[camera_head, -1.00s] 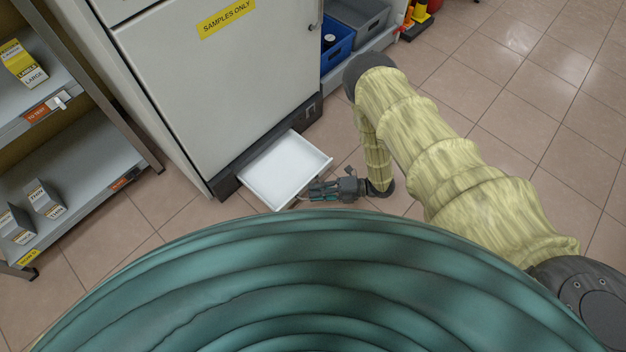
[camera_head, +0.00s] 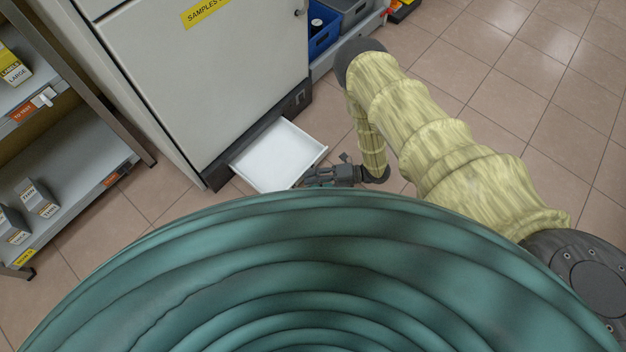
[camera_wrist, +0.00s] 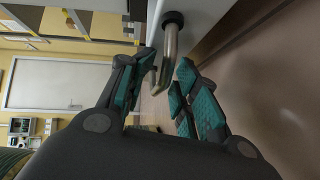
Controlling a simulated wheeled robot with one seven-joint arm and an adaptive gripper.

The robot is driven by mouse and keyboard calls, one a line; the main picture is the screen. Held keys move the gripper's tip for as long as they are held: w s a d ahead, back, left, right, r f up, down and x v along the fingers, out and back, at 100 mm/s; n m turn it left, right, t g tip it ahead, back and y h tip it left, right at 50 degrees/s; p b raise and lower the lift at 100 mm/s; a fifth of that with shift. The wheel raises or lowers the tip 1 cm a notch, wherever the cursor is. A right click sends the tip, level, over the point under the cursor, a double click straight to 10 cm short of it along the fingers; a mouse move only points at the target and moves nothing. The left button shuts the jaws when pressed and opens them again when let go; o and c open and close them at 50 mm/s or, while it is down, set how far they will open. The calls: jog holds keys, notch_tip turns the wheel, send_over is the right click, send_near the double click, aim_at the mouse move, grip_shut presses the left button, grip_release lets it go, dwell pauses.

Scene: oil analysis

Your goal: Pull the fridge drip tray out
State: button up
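The white drip tray (camera_head: 277,155) sticks out from the base of the fridge (camera_head: 200,85) in the head view. Its inside looks empty. My gripper (camera_head: 308,177) is low at the tray's front edge. In the wrist view a bent metal handle (camera_wrist: 168,55) runs from the tray's pale front (camera_wrist: 195,22) down between my gripper's teal-padded fingers (camera_wrist: 164,80). The handle is too small to make out in the head view.
A metal shelf (camera_head: 85,135) with small boxes stands left of the fridge. A blue bin (camera_head: 322,30) and a grey bin (camera_head: 352,12) are beyond the fridge on the right. Tiled floor (camera_head: 480,95) is clear to the right.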

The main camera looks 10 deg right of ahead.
jog(key=d, duration=0.4)
jog(key=d+r, duration=0.1)
jog(key=d, duration=0.7)
jog(key=shift+s+r, duration=0.3)
jog(key=shift+s, duration=0.1)
jog(key=shift+a, duration=0.1)
